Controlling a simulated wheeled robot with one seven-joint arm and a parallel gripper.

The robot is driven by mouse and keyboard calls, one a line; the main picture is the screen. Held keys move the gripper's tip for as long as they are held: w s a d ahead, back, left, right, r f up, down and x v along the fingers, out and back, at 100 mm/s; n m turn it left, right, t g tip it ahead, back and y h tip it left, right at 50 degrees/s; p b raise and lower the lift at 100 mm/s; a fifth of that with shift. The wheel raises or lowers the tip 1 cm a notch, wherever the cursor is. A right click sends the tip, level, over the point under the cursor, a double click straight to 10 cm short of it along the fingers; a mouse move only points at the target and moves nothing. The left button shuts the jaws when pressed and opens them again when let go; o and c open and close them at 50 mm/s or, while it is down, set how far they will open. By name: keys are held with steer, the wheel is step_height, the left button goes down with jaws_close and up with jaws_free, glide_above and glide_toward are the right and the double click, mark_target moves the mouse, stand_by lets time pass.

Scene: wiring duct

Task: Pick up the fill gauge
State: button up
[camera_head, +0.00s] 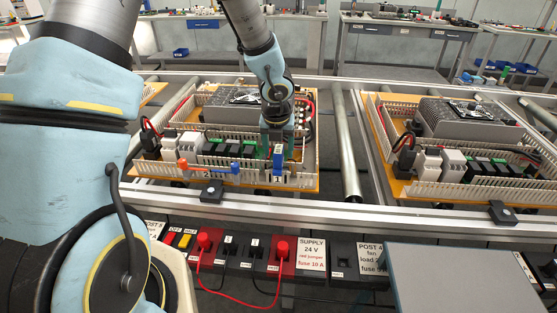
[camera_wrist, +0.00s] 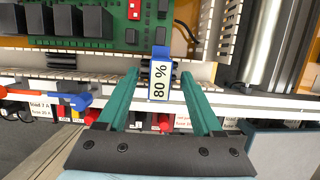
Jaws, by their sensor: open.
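The fill gauge (camera_wrist: 158,82) is a small upright block with a blue top and a pale face marked "80 %". In the head view the blue gauge (camera_head: 278,159) stands at the front slotted duct of the left panel, right of its middle. My gripper (camera_wrist: 161,75) is open, with its two teal fingers on either side of the gauge in the wrist view and a gap on both sides. In the head view my gripper (camera_head: 277,148) is right at the gauge and partly covers the area behind it. I cannot tell the exact depth of the fingertips.
The left panel (camera_head: 308,180) carries a green board (camera_wrist: 115,22), modules and ducts. A second panel (camera_head: 400,185) stands to the right. Below the front rail is a row of labelled sockets with red cables (camera_head: 245,298).

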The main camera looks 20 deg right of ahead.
steer(key=x, duration=0.3)
steer(key=shift+w+d+f, duration=0.1)
steer(key=shift+w+f, duration=0.1)
steer(key=shift+f, duration=0.1)
jaws_close()
